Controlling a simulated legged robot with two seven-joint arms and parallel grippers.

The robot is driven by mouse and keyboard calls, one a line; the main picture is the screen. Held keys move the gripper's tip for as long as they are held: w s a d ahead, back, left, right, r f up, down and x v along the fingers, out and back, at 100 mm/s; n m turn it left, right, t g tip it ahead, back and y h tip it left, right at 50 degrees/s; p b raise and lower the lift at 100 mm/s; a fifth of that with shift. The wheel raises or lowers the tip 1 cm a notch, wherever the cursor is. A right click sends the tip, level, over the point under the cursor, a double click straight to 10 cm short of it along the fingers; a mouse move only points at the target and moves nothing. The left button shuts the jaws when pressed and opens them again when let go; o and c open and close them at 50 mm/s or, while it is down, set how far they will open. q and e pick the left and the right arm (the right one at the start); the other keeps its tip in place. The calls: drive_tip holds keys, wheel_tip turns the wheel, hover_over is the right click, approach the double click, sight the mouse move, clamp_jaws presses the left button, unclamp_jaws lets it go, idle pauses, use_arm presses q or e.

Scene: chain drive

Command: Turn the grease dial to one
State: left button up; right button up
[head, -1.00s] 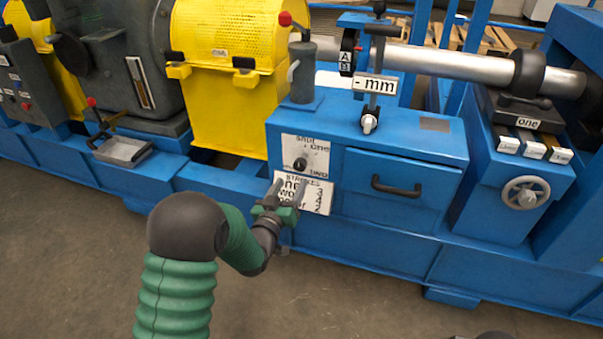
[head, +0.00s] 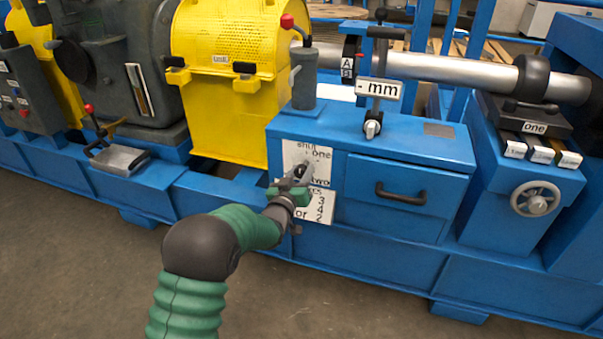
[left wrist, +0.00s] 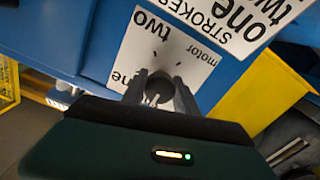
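The grease dial (left wrist: 161,84) is a small dark knob on a white plate (head: 317,157) on the front of the blue cabinet. In the left wrist view, the two fingers (left wrist: 160,98) stand apart, one on each side of the knob. I cannot tell whether they touch it. The knob's pointer direction is hidden. My right gripper is not in view.
A second white label (head: 320,208) with numbers sits just below the plate. A blue drawer (head: 400,185) with a black handle is to the right. A yellow guard (head: 225,120) stands to the left. The floor in front is clear.

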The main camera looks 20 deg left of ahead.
use_arm(q)
clamp_jaws()
drive_tip(key=shift+m, duration=0.3)
drive_tip(key=m+p, duration=0.1)
drive_tip(key=m, duration=0.1)
drive_tip(key=shift+m, duration=0.3)
drive_tip(key=m+p, duration=0.1)
drive_tip(key=m, duration=0.2)
drive_tip(key=shift+m+p, duration=0.35)
drive_tip(key=shift+m, duration=0.05)
drive_tip(key=m+p, duration=0.1)
drive_tip(key=m, duration=0.2)
drive_tip(key=shift+f+m+p, duration=0.1)
drive_tip(key=shift+m+p, duration=0.25)
drive_tip(key=shift+m, duration=1.55)
